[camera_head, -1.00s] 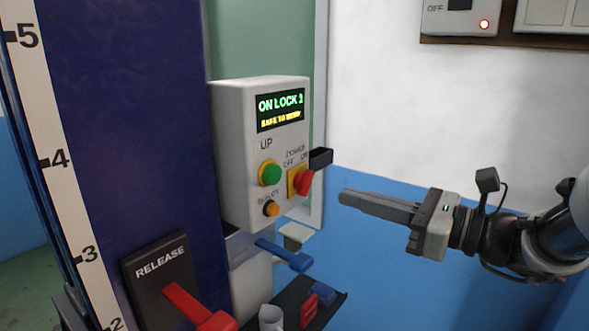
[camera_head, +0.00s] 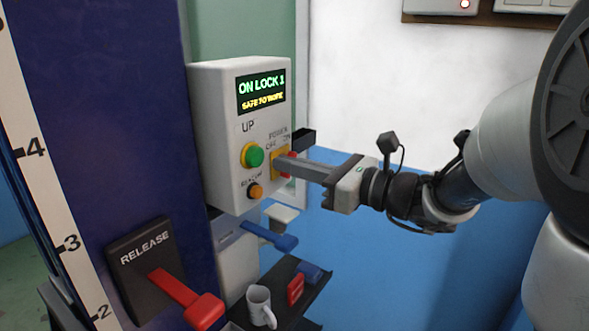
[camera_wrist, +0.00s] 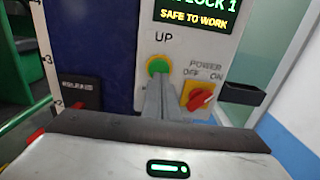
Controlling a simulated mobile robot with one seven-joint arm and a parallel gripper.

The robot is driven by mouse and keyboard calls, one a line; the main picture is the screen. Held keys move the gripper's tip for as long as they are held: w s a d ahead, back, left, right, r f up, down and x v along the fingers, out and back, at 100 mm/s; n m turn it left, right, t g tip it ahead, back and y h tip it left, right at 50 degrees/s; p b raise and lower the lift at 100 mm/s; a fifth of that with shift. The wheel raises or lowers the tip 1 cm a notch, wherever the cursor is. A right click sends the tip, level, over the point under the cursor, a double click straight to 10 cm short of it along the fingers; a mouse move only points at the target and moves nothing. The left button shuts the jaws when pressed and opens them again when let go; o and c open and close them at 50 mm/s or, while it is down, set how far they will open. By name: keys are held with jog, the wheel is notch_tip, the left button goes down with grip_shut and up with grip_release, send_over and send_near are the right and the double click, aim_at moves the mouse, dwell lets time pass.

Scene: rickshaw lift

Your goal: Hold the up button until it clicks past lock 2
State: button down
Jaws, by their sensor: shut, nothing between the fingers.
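The white control box (camera_head: 222,135) hangs on the blue post. Its display (camera_head: 261,92) reads "ON LOCK 1" and "SAFE TO WORK". The green up button (camera_head: 254,156) sits in a yellow ring under "UP". My gripper (camera_head: 289,164) is shut and empty, its fingers pointing at the box front. In the head view the fingers cover most of the red power switch (camera_head: 288,167). In the wrist view the fingertips (camera_wrist: 162,84) overlap the lower edge of the green button (camera_wrist: 158,66). I cannot tell whether they touch it.
An orange button (camera_head: 255,191) is below the up button. A black bracket (camera_head: 304,139) sticks out at the box's right. Below are a red release lever (camera_head: 187,298), a blue lever (camera_head: 270,237), and a shelf with a mug (camera_head: 260,306). A height scale (camera_head: 50,200) runs at left.

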aim_at(259, 157)
jog(key=shift+x, duration=1.9)
